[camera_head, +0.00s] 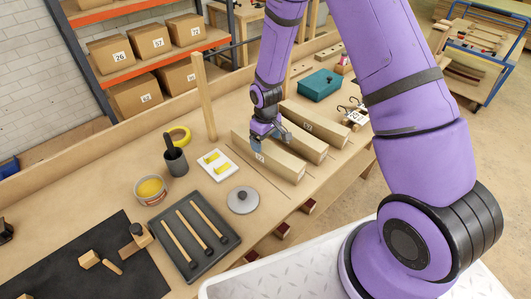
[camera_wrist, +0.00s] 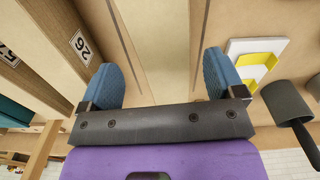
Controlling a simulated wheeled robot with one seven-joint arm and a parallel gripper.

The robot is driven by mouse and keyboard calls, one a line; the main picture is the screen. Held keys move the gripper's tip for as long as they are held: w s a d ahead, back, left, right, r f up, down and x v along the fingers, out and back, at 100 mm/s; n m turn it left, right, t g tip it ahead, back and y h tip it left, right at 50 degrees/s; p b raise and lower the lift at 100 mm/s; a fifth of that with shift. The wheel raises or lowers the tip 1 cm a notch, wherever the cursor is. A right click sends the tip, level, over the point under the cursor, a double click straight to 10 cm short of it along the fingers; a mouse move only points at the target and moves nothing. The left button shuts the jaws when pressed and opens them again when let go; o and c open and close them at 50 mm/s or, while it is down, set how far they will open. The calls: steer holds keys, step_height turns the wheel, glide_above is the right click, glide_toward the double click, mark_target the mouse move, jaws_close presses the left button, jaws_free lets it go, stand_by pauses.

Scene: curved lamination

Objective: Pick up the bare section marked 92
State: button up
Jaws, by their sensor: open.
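Long pale wooden sections lie side by side on the bench. The front one (camera_head: 282,160) carries a small white label partly beside my gripper. In the wrist view a section at the left (camera_wrist: 62,62) carries a label that I read as 92 when turned round. Another labelled section (camera_wrist: 15,70) lies farther left, and one behind shows a label in the head view (camera_head: 308,127). My gripper (camera_head: 271,142) is open and empty, above the bench by the front section. In the wrist view its blue fingers (camera_wrist: 160,80) are spread over a pale strip, with the 92 label left of them.
A white tray (camera_head: 229,172) with yellow pieces, a dark cup (camera_head: 176,162) and a grey disc (camera_head: 242,200) stand left of the sections. A wooden post (camera_head: 204,97) rises behind. A teal box (camera_head: 320,83) stands at the back. A dark tray (camera_head: 161,215) holds tools.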

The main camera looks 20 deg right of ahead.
mark_target(265, 146)
step_height(265, 146, down, 5)
steer(key=shift+s+a, duration=0.15)
steer(key=c, duration=1.3)
steer(key=shift+c, duration=0.4)
steer(key=shift+r, duration=0.15)
